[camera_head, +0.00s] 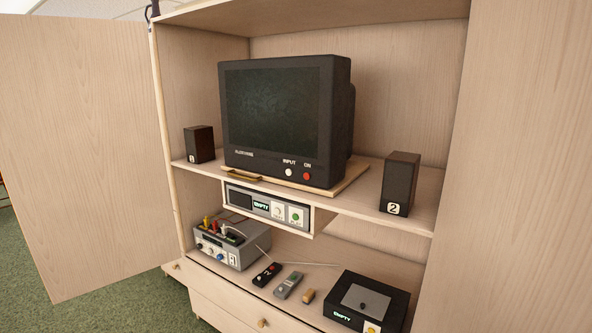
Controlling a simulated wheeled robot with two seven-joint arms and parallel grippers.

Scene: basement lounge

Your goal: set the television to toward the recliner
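The television (285,122) is a black box set with a dark screen. It stands on the middle shelf of an open wooden cabinet, on a thin light-wood board (345,181) with a brass handle (241,175) at its front left edge. Its screen faces the front and slightly left, and its right side shows. White INPUT and red ON buttons are on its lower front. No recliner is in view. Neither of my grippers can be made out.
Speakers (199,145) and (400,183) flank the television. Below are a player (266,207) reading EMPTY, a grey box with plugs (226,245), remotes (288,285) and a black disc player (366,300). An open cabinet door (85,150) stands left.

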